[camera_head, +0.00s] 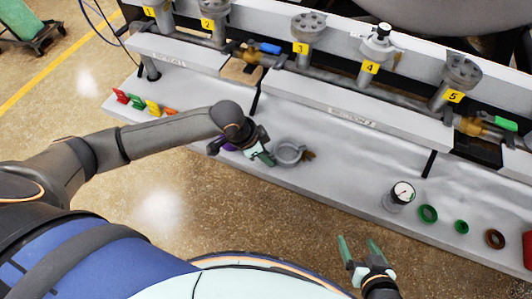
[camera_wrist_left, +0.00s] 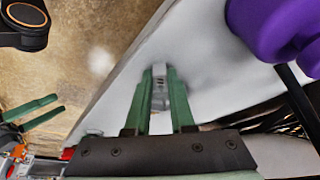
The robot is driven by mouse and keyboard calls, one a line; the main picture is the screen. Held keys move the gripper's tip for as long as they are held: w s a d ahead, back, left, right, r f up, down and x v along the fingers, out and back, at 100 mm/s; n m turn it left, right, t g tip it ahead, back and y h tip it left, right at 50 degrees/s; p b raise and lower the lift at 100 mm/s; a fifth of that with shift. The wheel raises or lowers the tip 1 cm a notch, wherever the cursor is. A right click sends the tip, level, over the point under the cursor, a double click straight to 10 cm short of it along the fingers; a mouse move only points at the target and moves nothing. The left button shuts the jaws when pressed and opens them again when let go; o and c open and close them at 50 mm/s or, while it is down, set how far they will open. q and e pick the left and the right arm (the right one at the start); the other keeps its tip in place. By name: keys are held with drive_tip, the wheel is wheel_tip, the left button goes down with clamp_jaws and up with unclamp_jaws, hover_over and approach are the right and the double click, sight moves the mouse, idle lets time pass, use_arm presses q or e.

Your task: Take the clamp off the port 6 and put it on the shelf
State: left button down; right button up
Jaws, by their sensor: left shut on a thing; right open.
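The clamp (camera_head: 289,152), a grey metal ring with a brownish screw end at its right, is over the shelf (camera_head: 335,187) near its middle. My left gripper (camera_head: 267,158) is shut on the clamp's left side. In the left wrist view a grey metal part of the clamp (camera_wrist_left: 160,90) sits between the green fingers. I cannot tell whether the clamp touches the shelf. My right gripper (camera_head: 360,250) is open and empty in front of the shelf's edge. Labels 1 to 5 show on the ports; no port labelled 6 is visible.
A purple object (camera_wrist_left: 275,30) is close beside my left gripper. Coloured pieces (camera_head: 143,104) stand at the shelf's left end. A gauge (camera_head: 400,196), green rings (camera_head: 428,214) and a brown ring (camera_head: 494,239) are to the right. The shelf between clamp and gauge is clear.

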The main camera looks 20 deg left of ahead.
use_arm(q)
drive_tip(key=c, duration=0.7)
unclamp_jaws()
drive_tip(key=p+v, duration=0.1)
drive_tip(key=v, duration=0.4)
drive_tip(key=shift+a+r+p, duration=0.1)
drive_tip(key=shift+r+p, duration=0.2)
drive_tip(key=shift+p, duration=0.05)
drive_tip(key=p+v, duration=0.1)
drive_tip(key=v, duration=0.6)
drive_tip(key=shift+s+f, duration=0.1)
use_arm(e)
drive_tip(key=shift+s+d+r, duration=0.3)
drive_tip(key=shift+d+r, duration=0.5)
drive_tip(key=shift+r, duration=0.1)
